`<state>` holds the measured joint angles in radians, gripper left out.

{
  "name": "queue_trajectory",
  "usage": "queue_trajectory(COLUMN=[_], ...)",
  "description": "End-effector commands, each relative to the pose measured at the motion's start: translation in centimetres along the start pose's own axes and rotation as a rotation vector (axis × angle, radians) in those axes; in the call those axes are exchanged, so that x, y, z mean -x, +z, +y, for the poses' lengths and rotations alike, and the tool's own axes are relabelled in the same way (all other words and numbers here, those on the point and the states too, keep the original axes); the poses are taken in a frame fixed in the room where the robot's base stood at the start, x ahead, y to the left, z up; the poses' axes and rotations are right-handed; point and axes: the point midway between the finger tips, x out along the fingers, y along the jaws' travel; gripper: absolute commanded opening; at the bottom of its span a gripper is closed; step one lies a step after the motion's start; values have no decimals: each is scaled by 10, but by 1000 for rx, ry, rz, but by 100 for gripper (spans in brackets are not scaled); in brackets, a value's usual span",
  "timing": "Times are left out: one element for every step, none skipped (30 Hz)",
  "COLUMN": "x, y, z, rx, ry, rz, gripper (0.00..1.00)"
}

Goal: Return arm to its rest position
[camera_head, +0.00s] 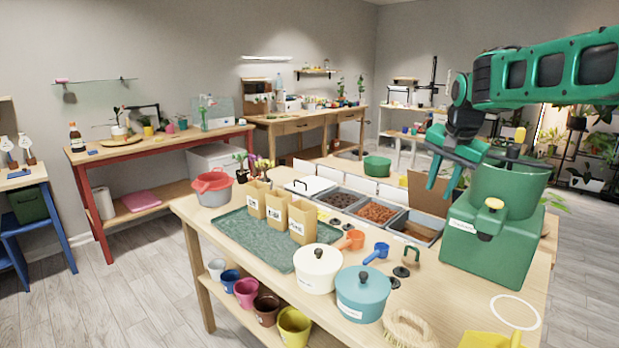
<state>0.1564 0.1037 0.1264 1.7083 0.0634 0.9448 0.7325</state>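My green arm comes in from the upper right, and my gripper (442,182) hangs with its fingers pointing down. The two fingers are apart, with nothing visible between them. The gripper is in the air above the back right of the wooden table (455,290), left of a green box with a cylindrical top (492,245). It appears clear of the table and of the things on it.
On the table are three paper bags (276,210) on a green tray (240,245), grey bins of loose material (375,212), a cream lidded pot (317,268), a teal lidded pot (362,293) and a brush (409,328). A white ring (515,311) marks bare tabletop at front right.

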Motion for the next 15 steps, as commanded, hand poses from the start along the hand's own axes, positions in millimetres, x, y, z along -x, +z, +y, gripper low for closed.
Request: queue_trajectory(x=[3, 3, 3, 3, 2, 2, 1, 0, -2, -3, -5, -6, -8, -9, -11], y=[21, 31, 46, 57, 68, 83, 94, 105, 117, 126, 134, 145, 152, 159, 168], z=[14, 22, 35, 43, 53, 65, 75, 83, 95, 103, 110, 119, 126, 132, 140], rx=[70, 115, 173, 219, 264, 320, 363, 403, 451, 484, 514, 553, 579, 605, 636], ry=[1, 1, 1, 0, 0, -2, -3, -5, -8, -9, -12, -14, -16, -18, -21], rz=[3, 5, 7, 8, 8, 9, 10, 9, 9, 9, 9, 8, 9, 8, 7], gripper=[29, 29, 29, 29, 29, 29, 29, 29, 29, 29, 29, 29, 29, 29, 29])
